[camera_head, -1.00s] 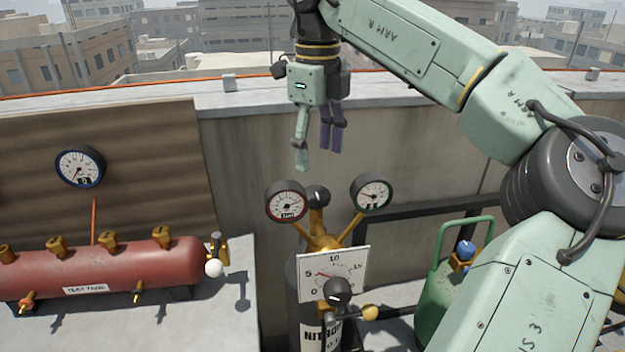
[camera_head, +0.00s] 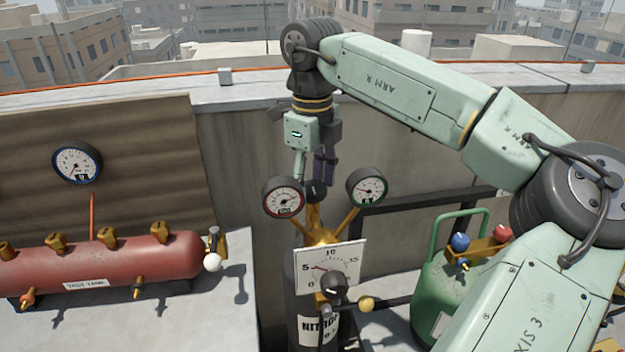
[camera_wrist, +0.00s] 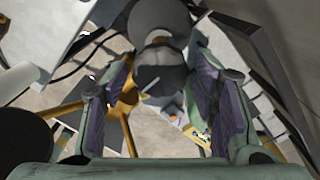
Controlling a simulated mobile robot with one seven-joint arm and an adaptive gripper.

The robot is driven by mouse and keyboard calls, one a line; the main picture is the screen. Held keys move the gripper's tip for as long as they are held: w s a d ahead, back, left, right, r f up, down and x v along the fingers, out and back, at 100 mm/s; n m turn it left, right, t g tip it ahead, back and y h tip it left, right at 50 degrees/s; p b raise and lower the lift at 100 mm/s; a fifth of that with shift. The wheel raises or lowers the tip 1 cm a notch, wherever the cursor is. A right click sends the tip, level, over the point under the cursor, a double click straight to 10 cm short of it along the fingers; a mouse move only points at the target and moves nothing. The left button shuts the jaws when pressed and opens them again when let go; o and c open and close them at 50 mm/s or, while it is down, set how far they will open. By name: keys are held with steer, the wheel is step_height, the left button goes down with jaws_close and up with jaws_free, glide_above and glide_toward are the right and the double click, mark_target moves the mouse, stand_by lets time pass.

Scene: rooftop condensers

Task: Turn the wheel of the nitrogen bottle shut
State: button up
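The nitrogen bottle (camera_head: 304,312) is a dark cylinder with a partly hidden white label, standing upright at centre. A dark round knob (camera_head: 316,190) with a white mark sits on top between two gauges, and a second dark knob (camera_head: 335,284) sits lower, before a white scale plate (camera_head: 344,256). I cannot tell for sure which is the bottle's wheel. My gripper (camera_head: 313,178) points down, just above and behind the upper knob. In the wrist view its fingers (camera_wrist: 162,92) are open, and a dark knob (camera_wrist: 160,58) shows between them, with no clear contact.
The left gauge (camera_head: 283,197) and right gauge (camera_head: 367,187) flank the upper knob closely on brass stems. A red test tank (camera_head: 110,262) lies on a ledge at left. A green bottle (camera_head: 440,290) stands right, partly behind my arm. A parapet wall (camera_head: 240,150) runs behind.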

steer(key=c, duration=0.9)
steer(key=shift+o, duration=0.2)
